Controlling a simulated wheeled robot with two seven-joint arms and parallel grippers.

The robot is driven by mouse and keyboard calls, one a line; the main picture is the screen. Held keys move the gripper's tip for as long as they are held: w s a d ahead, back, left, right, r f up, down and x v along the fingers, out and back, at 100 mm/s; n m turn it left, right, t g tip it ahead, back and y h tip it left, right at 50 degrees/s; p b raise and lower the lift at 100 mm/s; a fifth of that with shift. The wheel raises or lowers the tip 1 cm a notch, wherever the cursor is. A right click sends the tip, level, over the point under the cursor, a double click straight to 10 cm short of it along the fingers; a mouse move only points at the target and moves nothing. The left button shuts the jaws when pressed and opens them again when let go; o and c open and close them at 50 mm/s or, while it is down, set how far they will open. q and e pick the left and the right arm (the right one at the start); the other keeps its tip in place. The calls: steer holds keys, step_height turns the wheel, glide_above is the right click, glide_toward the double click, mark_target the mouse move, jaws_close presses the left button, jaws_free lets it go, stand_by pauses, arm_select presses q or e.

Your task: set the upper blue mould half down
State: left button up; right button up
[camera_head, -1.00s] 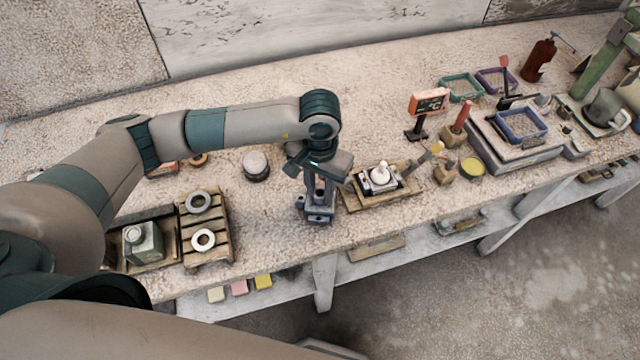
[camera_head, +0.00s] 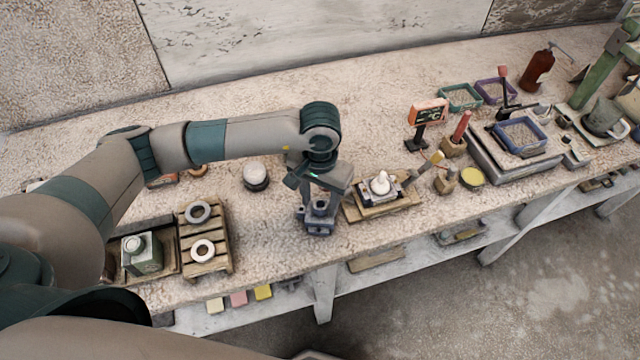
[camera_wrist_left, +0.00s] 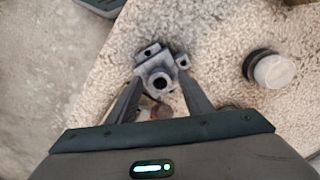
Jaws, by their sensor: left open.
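The upper blue mould half (camera_head: 318,224) is a blue-grey block with a round collar and hole. It sits on the bench near the front edge, upright as far as I can tell. In the left wrist view it (camera_wrist_left: 158,70) lies at the fingertips with its hole facing the camera. My left gripper (camera_head: 319,196) is over it, its open fingers (camera_wrist_left: 160,88) on either side of the collar; contact is unclear. A wooden board (camera_head: 354,214) to its right carries a second mould piece (camera_head: 393,188) with a white plaster form (camera_head: 380,182) in it. My right gripper is out of view.
A white-topped round pot (camera_head: 255,175) stands behind left of my left gripper. A slatted pallet (camera_head: 221,228) with two rings is farther left. Bench between pallet and mould is clear.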

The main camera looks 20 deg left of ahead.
arm_select(q)
steer(key=shift+r+b, duration=0.4)
steer(key=shift+r, duration=0.1)
step_height(320, 180, up, 11)
steer(key=b, duration=0.4)
steer(key=shift+b, duration=0.3)
